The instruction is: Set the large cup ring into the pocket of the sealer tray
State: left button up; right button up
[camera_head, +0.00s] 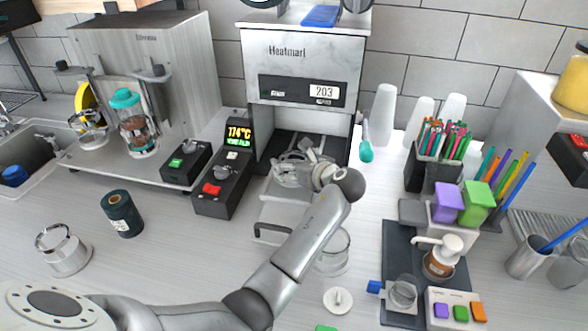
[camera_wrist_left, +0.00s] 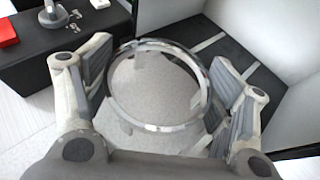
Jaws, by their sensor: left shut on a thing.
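My left gripper (camera_head: 305,172) is shut on the large cup ring, a shiny metal hoop (camera_wrist_left: 165,128). In the left wrist view, the ring lies between the grey finger pads, with a pale grey surface visible through it. In the head view, the gripper is in front of the sealer's opening and above the sealer tray (camera_head: 281,214); the ring is mostly covered by the fingers. The silver tray sticks out of the sealer (camera_head: 305,78), its dark handle (camera_head: 270,236) towards me. I cannot make out the pocket, nor whether the ring touches the tray. My right gripper is not in view.
A control box with a red button (camera_head: 212,189) stands close left of the tray. A clear round container (camera_head: 333,252) is partly behind my arm. Upside-down white cups (camera_head: 383,115) and a dispenser mat (camera_head: 398,240) are to the right. The counter front left is fairly open.

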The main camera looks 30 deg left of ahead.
pick_arm(q)
jog(key=shift+f+p, duration=0.3)
jog(key=shift+f, duration=1)
jog(key=shift+f, duration=0.35)
jog(key=o, duration=1.1)
